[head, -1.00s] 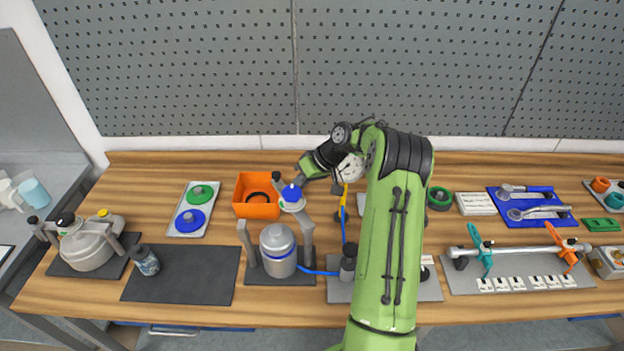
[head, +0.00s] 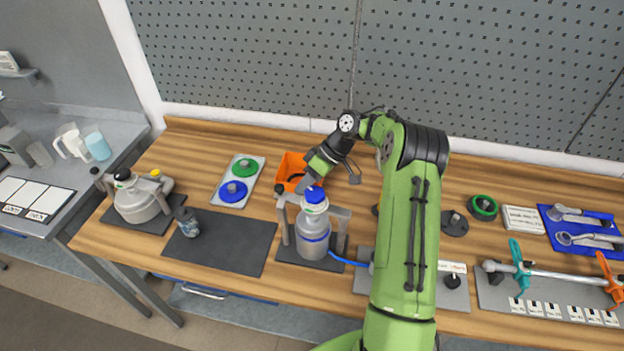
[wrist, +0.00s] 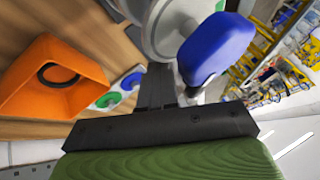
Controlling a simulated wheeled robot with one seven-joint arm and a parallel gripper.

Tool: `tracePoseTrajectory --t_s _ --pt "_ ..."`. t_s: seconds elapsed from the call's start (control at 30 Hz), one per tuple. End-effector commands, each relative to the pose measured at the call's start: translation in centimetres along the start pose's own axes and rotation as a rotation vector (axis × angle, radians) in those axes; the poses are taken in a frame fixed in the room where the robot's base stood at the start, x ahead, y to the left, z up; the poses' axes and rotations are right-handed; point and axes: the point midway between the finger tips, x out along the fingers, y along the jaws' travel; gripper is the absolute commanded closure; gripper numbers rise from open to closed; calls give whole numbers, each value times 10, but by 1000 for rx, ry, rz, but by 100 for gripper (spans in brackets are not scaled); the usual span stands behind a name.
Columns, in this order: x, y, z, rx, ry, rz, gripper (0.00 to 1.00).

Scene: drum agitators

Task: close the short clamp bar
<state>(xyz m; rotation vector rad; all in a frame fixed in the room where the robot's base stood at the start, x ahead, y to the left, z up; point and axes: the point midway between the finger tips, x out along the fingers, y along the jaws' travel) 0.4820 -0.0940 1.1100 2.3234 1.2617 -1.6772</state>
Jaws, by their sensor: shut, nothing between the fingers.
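A grey drum (head: 313,243) with a blue band stands between two grey posts. A blue cap or knob (head: 314,196) is above it. A light grey bar (head: 335,211) lies nearly level at the post tops; I cannot tell whether it is fully seated. My gripper (head: 308,182) is shut and empty, just behind and above the blue part. In the wrist view, the dark fingers (wrist: 155,88) are together beside a blue block-like part (wrist: 215,48) and a large grey round body (wrist: 175,20). Whether they touch is unclear.
An orange bin (head: 291,168) is behind the drum, left of my gripper. A tray with green and blue discs (head: 237,182) lies left. The black mat (head: 235,245) has free room.

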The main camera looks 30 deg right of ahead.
Motion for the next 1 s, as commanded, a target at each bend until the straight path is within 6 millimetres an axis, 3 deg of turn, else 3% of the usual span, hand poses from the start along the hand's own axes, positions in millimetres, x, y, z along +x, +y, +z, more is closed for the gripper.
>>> tracePoseTrajectory --t_s 0.4,1.0 --pt "8 -16 0 -117 -62 -62 100" --pt "3 -17 0 -126 -65 -66 100"
